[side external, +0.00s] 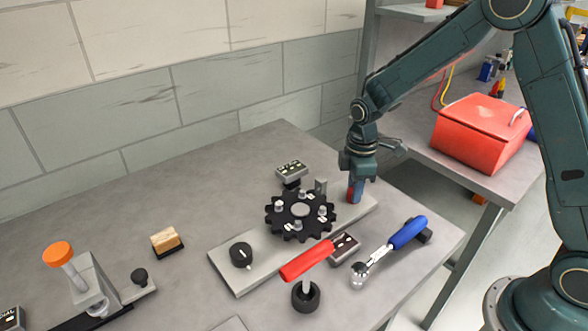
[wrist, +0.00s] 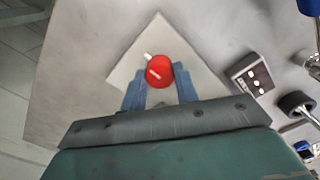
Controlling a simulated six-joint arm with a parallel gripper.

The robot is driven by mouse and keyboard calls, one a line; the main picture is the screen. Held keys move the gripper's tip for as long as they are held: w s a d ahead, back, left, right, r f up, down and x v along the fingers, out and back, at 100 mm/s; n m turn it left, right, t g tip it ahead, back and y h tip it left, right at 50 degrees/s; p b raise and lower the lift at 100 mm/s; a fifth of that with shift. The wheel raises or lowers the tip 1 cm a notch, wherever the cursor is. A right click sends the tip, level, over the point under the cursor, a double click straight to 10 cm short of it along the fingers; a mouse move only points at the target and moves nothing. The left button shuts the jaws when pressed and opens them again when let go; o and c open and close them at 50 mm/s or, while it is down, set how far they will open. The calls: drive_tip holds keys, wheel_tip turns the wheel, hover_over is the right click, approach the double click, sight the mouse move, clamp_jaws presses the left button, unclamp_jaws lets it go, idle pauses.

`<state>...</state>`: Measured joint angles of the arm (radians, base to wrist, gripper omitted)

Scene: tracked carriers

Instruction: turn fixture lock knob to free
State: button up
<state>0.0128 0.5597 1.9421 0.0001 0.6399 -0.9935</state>
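The fixture is a long grey plate (side external: 228,270) with a black toothed wheel (side external: 300,209) on it. Its pale plate end shows in the wrist view (wrist: 135,70). A red knob (wrist: 160,72) with a white line on top sits on that end, and a small pale stub shows beside it. My gripper (wrist: 160,84) points down with one blue-grey finger on each side of the red knob. It also shows in the side view (side external: 354,191), low over the plate's right end. I cannot tell whether the fingers press on the knob.
A black knob (side external: 241,254) with a white line stands at the plate's left end. A red-handled tool (side external: 307,261), a small dark box (side external: 344,246) and a blue-handled ratchet (side external: 407,232) are in front. A wooden block (side external: 166,241) lies left. The table's right edge is close.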

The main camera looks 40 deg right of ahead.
drive_tip(key=shift+m, duration=0.4)
drive_tip(key=shift+c, duration=0.4)
drive_tip(key=m, duration=1.2)
drive_tip(key=shift+r, duration=0.1)
drive_tip(key=m, duration=0.5)
drive_tip(key=o, duration=1)
drive_tip(key=shift+r, duration=0.1)
